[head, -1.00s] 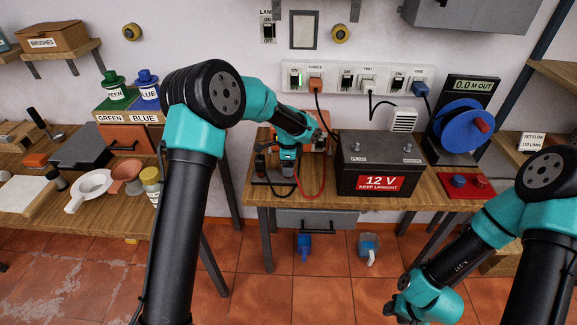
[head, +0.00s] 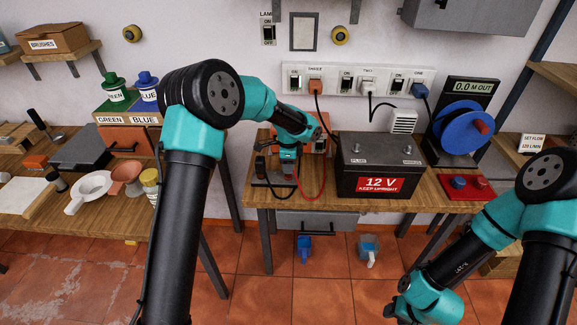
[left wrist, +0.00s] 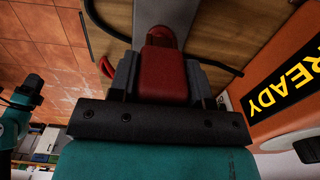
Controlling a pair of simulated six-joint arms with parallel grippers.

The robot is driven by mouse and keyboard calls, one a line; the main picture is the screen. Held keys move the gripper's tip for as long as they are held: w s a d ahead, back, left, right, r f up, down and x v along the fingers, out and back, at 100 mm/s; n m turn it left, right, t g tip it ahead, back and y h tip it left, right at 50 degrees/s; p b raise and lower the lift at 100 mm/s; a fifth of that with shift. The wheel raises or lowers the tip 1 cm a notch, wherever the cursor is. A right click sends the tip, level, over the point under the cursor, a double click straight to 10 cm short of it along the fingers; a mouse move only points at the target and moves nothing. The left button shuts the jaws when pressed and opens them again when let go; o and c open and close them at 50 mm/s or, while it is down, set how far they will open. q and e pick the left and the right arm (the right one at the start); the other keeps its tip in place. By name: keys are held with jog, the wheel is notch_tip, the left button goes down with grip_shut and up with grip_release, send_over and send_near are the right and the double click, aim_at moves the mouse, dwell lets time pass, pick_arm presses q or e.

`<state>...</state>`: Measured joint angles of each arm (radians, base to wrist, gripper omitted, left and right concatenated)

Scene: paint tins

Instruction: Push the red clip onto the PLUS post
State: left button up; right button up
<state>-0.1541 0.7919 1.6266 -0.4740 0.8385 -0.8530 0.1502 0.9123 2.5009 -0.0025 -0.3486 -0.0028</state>
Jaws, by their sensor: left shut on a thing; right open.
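My left gripper (head: 287,166) is shut on the red clip (left wrist: 163,75), which shows between its jaws in the left wrist view. In the head view the gripper hides most of the clip, and it is low over the bench, left of the battery (head: 375,184). A red cable (head: 322,180) loops beside the gripper. The battery has two posts on top; the left post (head: 357,148) stands behind a label that seems to read PLUS. The held clip is apart from both posts. My right arm is at the lower right, with its fingertips out of view.
An orange charger (head: 318,146), with READY on its display in the left wrist view (left wrist: 285,82), stands behind the gripper. A black clip (head: 260,164) is at the left. A hose reel (head: 462,128) and a red panel (head: 466,187) are right of the battery.

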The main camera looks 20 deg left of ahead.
pick_arm(q)
notch_tip(320, 180, up, 2)
jog(key=shift+r, duration=0.1)
jog(key=shift+s+d+r, duration=0.1)
jog(key=shift+s+r, duration=0.1)
jog(key=s+d+r, duration=0.1)
jog(key=s+d, duration=0.3)
jog(key=s, duration=1.1)
jog(key=shift+d+r, duration=0.15)
jog(key=shift+r, duration=0.05)
jog(key=o, duration=0.4)
jog(key=shift+c, duration=1.4)
jog(key=shift+w, duration=0.1)
